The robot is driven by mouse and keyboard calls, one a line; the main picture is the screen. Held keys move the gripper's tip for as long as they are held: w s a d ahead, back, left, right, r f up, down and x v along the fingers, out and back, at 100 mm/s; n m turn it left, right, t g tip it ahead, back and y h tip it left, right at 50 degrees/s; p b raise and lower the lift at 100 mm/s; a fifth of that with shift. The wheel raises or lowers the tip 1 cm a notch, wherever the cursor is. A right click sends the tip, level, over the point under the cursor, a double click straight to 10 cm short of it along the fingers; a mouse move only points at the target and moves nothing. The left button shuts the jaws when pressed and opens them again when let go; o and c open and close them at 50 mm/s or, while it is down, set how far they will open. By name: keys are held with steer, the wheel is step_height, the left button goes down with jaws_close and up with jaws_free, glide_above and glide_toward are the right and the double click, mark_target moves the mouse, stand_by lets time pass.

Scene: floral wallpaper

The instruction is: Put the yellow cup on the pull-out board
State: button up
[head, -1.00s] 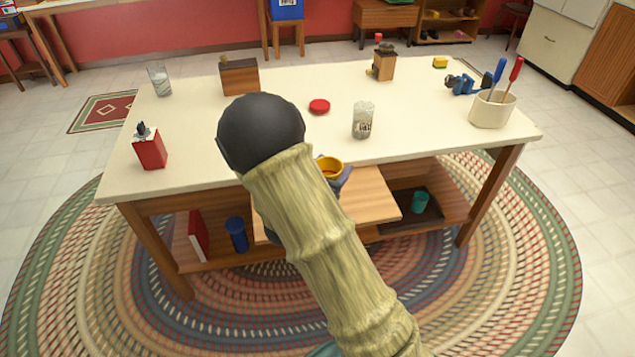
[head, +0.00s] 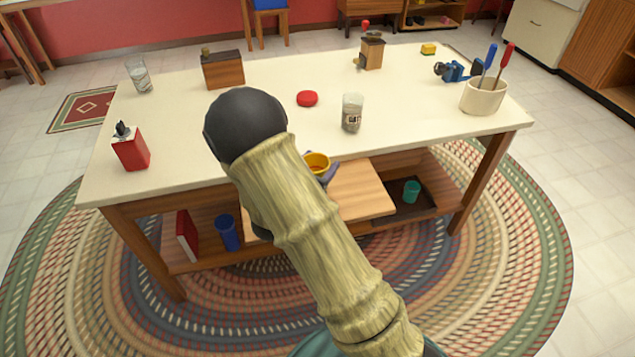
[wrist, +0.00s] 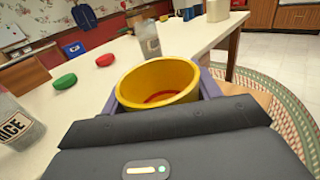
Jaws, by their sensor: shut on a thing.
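The yellow cup (head: 316,162) is held upright in my gripper (head: 324,171), at the table's front edge and over the left part of the pull-out board. In the wrist view the cup (wrist: 160,82) sits between the two purple-grey fingers, its open top showing a reddish inside. The pull-out board (head: 365,190) is a bare wooden panel sticking out from under the tabletop. My arm hides its left part. I cannot tell whether the cup's base touches the board.
A jar (head: 352,112) stands on the tabletop just behind the board, with a red disc (head: 307,99) beyond it. A teal cup (head: 411,191) stands on the lower shelf.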

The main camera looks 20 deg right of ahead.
steer(key=shift+f, duration=0.7)
steer(key=shift+f+b, duration=0.35)
steer(key=shift+f, duration=1.5)
steer(key=shift+f, duration=0.15)
steer(key=o, duration=1.1)
